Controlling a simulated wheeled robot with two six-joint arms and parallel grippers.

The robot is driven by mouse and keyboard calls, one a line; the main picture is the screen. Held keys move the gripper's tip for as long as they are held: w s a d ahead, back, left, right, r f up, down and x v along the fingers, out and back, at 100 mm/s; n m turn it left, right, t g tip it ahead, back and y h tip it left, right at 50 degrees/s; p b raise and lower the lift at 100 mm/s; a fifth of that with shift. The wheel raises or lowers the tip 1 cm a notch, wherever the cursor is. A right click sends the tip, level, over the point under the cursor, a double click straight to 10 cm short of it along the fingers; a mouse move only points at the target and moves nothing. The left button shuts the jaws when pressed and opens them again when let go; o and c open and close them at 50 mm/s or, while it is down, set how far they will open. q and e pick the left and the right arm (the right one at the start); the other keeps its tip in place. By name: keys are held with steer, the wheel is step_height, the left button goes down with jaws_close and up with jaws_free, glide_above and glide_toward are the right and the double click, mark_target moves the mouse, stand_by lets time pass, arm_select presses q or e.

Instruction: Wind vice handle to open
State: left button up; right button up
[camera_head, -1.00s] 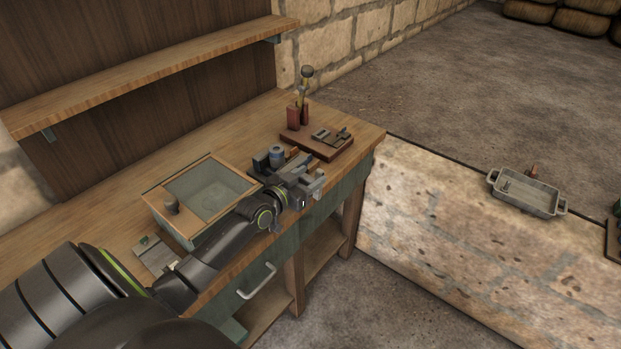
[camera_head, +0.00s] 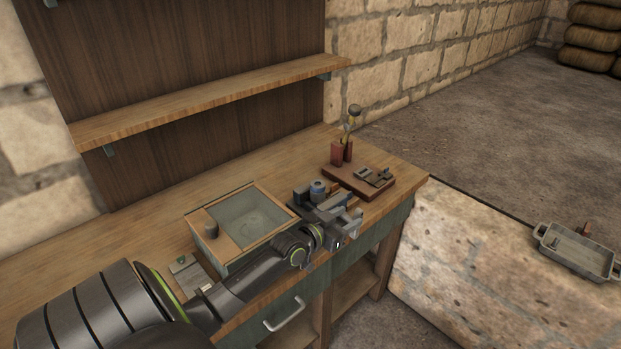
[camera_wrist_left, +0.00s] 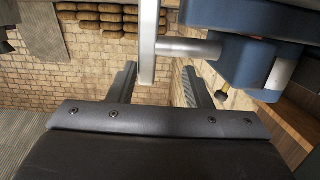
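The vice (camera_head: 317,188) stands at the front edge of the workbench, partly hidden behind my left gripper. In the left wrist view, the vice's blue-grey body (camera_wrist_left: 250,62) is at the upper right, with a round metal spindle (camera_wrist_left: 188,51) reaching left from it. The vice handle (camera_wrist_left: 148,40), a pale straight bar, crosses the spindle's end and runs down from the top edge. My left gripper (camera_wrist_left: 158,85) is open, its fingers on either side of the bar's lower end with visible gaps. It also shows at the vice in the head view (camera_head: 346,226). My right gripper is not in view.
A glass-topped wooden box (camera_head: 247,218) stands left of the vice. A wooden board (camera_head: 375,190) with small metal parts and a red holder (camera_head: 337,153) is to the right. A drawer handle (camera_head: 285,315) projects from the bench front. A metal tray (camera_head: 577,252) rests on the stone ledge.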

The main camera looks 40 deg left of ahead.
arm_select(q)
steer(key=s+r+p, duration=0.2)
steer(key=s+p, duration=0.1)
steer(key=s, duration=0.6)
steer(key=s+a+r+p, duration=0.1)
steer(key=s+r+p, duration=0.2)
steer(key=s, duration=0.6)
steer(key=shift+s+a+p, duration=0.25)
steer(key=shift+a+p, duration=0.05)
steer(key=shift+p, duration=0.3)
stand_by(0.4)
steer(key=shift+r, duration=0.1)
stand_by(0.5)
steer(key=s+a+r, duration=0.1)
steer(key=s+r, duration=0.1)
steer(key=s, duration=1.5)
steer(key=shift+a+r, duration=0.15)
steer(key=shift+r, duration=0.1)
steer(key=shift+s, duration=0.1)
